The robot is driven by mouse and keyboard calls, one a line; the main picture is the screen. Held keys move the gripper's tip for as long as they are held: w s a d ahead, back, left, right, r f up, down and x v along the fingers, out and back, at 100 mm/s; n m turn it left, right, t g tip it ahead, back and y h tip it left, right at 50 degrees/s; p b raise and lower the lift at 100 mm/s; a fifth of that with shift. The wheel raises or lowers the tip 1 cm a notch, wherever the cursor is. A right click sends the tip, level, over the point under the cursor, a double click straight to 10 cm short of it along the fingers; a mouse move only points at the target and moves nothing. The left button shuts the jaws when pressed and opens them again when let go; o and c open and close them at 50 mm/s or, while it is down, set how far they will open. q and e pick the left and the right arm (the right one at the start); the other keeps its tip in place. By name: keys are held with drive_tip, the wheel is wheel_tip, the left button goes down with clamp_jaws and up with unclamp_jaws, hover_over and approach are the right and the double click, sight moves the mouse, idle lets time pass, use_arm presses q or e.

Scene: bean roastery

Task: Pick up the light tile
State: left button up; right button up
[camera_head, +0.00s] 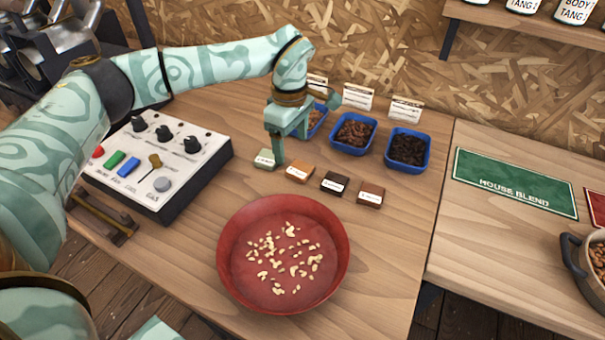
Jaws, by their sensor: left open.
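Four small labelled tiles lie in a slanting row on the wooden table: a pale green tile (264,159), a light orange-brown tile (299,172), a dark, nearly black tile (335,182) and a reddish-brown tile (371,194). Their labels are too small to read surely. My left gripper (290,148) points down, open, with nothing seen between its fingers. My right gripper is not in view.
A red bowl (232,255) with pale beans stands in front of the tiles. Blue trays of beans (351,150) stand behind them, with cards at the back. A control box (178,186) is on the left. A green House Blend mat (470,172) and a pot (580,268) are right.

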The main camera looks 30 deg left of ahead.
sight(293, 166)
use_arm(q)
drive_tip(key=f+b, duration=0.1)
drive_tip(key=f, duration=0.1)
drive_tip(key=f+b, duration=0.1)
drive_tip(key=f, duration=0.1)
drive_tip(key=f+b, duration=0.1)
drive_tip(key=f, duration=0.1)
drive_tip(key=shift+s+d+f, duration=0.1)
drive_tip(key=shift+d, duration=0.2)
drive_tip(key=shift+r, duration=0.2)
drive_tip(key=shift+c, duration=1)
drive_tip(key=c, duration=0.9)
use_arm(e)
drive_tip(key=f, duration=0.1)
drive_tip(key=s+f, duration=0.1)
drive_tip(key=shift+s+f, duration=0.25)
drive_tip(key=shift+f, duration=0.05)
